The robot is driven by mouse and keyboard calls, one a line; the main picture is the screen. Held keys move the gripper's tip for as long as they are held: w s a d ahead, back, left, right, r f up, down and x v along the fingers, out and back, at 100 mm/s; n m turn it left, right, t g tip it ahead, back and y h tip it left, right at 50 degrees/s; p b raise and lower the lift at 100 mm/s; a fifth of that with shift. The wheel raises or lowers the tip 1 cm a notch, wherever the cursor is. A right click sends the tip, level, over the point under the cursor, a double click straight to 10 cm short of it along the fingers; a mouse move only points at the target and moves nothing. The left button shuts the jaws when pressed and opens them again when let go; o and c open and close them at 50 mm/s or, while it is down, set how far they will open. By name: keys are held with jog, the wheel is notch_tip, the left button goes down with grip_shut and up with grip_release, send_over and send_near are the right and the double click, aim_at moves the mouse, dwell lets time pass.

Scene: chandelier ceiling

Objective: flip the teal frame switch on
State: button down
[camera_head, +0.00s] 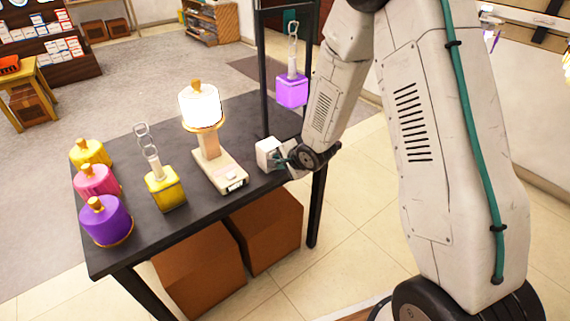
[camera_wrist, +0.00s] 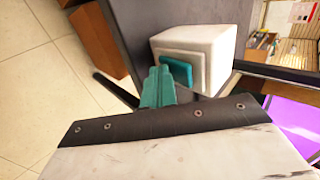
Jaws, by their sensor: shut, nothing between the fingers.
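A white switch box (camera_head: 267,152) stands on the dark table near its right edge. A purple block lamp (camera_head: 292,91) hangs by a chain from the black frame (camera_head: 264,75).
On the table (camera_head: 135,235) stand a lit white lamp (camera_head: 200,105), a yellow block with a chain (camera_head: 165,190), and yellow, pink and purple (camera_head: 106,222) shades at the left. Brown boxes (camera_head: 200,275) sit beneath. The tiled floor on the right is open.

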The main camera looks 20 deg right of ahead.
jog(key=shift+r, duration=0.8)
jog(key=s+f+v, duration=0.1)
jog(key=v, duration=1.2)
jog(key=shift+s+d, duration=0.25)
jog(key=shift+d, duration=0.05)
jog(key=shift+f, duration=0.15)
